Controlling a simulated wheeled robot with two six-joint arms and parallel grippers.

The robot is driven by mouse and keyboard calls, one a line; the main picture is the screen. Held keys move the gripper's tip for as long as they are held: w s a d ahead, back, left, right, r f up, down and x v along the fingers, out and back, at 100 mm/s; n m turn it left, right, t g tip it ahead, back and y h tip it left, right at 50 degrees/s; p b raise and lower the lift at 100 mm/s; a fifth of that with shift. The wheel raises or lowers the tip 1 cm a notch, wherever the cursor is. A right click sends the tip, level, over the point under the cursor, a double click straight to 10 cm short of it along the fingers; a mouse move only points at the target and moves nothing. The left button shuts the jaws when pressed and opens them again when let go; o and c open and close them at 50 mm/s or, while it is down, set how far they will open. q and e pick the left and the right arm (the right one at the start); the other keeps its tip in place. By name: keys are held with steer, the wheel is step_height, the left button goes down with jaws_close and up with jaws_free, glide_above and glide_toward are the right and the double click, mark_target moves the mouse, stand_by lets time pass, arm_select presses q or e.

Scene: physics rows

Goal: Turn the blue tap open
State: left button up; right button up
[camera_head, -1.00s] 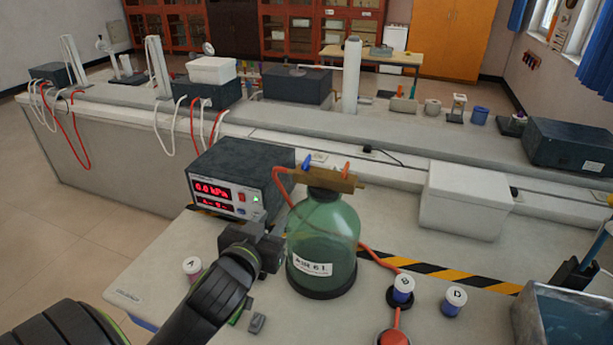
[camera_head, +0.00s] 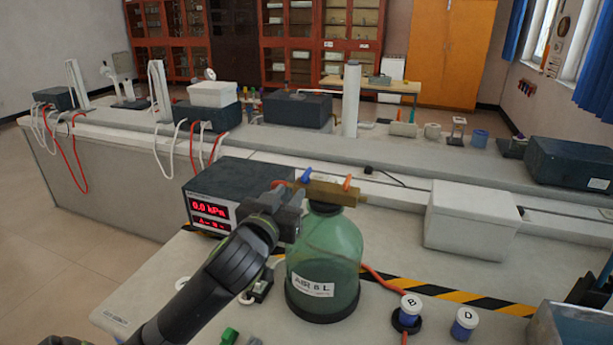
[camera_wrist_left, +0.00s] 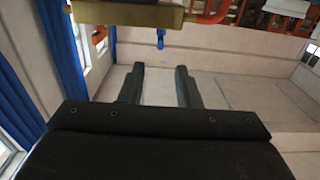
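The blue tap (camera_head: 306,175) is a small lever at the left part of the brass block (camera_head: 330,190) on top of the green glass bottle (camera_head: 325,255). An orange tap (camera_head: 348,182) sits further right on the block. My left gripper (camera_head: 285,192) is just left of the block, near the blue tap's height. In the left wrist view its two fingers (camera_wrist_left: 160,85) are apart with nothing between them. There the blue tap (camera_wrist_left: 160,39) hangs beyond the fingertips, roughly centred on the gap. My right gripper is not in view.
A dark pressure meter (camera_head: 210,210) with a red display stands behind my left gripper. Jars B (camera_head: 409,309) and D (camera_head: 464,323) stand right of the bottle. A white box (camera_head: 470,215) is behind them. An orange hose (camera_head: 385,279) runs from the bottle.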

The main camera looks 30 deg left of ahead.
mark_target(303, 177)
arm_select(q)
steer(key=p+x, duration=0.1)
steer(key=x, duration=1)
steer(key=shift+d+p, duration=0.1)
steer(key=shift+p, duration=0.25)
jaws_close()
